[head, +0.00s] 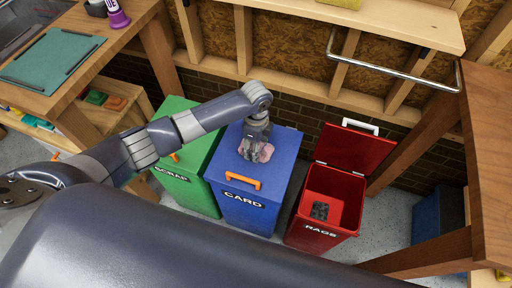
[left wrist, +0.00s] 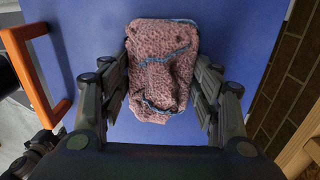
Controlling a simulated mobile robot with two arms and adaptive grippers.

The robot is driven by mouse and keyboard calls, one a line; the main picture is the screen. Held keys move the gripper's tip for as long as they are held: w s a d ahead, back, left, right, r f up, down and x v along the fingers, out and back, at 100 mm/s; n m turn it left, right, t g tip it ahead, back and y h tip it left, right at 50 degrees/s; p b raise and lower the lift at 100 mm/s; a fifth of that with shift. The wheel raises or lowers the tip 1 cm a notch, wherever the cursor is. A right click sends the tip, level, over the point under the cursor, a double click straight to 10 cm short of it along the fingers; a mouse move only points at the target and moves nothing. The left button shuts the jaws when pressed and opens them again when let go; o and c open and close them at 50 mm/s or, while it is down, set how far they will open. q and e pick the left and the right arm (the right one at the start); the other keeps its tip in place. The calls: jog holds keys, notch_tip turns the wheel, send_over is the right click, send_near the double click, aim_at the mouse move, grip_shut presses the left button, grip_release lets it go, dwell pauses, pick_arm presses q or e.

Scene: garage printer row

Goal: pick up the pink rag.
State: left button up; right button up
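The pink rag (head: 266,153) is a crumpled cloth with blue edging, on the closed blue lid of the CARD bin (head: 277,150). In the left wrist view the rag (left wrist: 160,40) fills the space between my left gripper's fingers, with a raised fold in its middle. My left gripper (head: 256,154) points down at the lid. Its fingers (left wrist: 163,75) are spread, one on each side of the rag and close to its edges. I cannot tell whether they touch it. My right gripper is not in view.
A green SCRAP bin (head: 180,190) stands left of the blue bin. A red RAGS bin (head: 315,235) stands right, lid up, with a dark cloth (head: 320,210) inside. An orange handle (head: 243,181) is on the CARD bin. A metal rail (head: 395,72) and wooden benches are around.

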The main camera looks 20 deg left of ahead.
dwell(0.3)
pick_arm(q)
notch_tip(320, 180, up, 10)
jog(key=shift+p, duration=0.3)
jog(key=shift+o, duration=0.4)
